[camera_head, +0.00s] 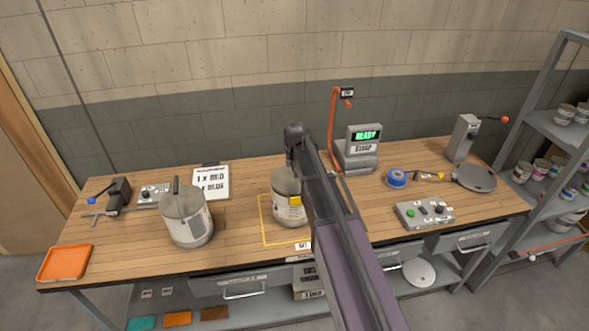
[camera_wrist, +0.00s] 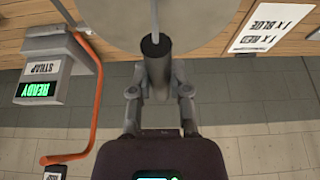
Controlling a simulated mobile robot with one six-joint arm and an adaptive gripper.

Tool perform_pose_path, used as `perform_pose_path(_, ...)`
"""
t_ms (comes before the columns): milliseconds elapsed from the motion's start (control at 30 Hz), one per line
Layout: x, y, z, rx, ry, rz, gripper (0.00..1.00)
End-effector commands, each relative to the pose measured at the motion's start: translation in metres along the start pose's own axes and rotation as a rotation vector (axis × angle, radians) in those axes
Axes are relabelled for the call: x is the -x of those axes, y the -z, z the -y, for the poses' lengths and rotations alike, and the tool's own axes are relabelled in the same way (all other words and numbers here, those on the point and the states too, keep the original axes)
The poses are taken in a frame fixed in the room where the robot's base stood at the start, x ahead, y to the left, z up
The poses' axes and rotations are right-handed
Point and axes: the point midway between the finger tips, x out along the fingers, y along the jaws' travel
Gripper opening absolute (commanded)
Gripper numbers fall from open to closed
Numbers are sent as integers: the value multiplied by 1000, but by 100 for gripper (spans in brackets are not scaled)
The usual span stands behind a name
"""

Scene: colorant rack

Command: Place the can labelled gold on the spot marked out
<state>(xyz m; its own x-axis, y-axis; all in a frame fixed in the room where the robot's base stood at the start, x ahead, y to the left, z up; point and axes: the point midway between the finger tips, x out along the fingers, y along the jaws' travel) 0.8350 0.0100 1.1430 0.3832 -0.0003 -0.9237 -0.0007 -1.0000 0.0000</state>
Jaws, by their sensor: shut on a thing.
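A grey can (camera_head: 287,205) with a yellow patch stands upright at the yellow outlined spot (camera_head: 262,222) on the bench, partly hidden by my arm. Its label text is not readable, and I cannot tell whether its base touches the bench. My gripper (camera_head: 296,150) is above this can. In the wrist view my gripper (camera_wrist: 158,88) is shut on the dark handle grip (camera_wrist: 156,52), with the can's round top (camera_wrist: 112,25) behind it. A second grey can (camera_head: 187,219) with a dark handle and pale label stands to the left, outside the outline.
A notice (camera_head: 211,182) reading red and blue lies behind the cans. A scale-like device (camera_head: 360,150) showing READY stands behind right, beside an orange hose (camera_head: 331,125). A control box (camera_head: 424,214) sits at right, an orange tray (camera_head: 65,262) at front left. Shelves (camera_head: 545,125) flank the right.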

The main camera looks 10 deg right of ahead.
Motion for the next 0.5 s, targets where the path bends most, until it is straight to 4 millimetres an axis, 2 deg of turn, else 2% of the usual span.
perform_pose_path(33,-7,-3,0,0,0,0,0)
perform_pose_path(133,-11,-5,0,0,0,0,0)
perform_pose_path(500,-12,-5,1,1,0,0,0)
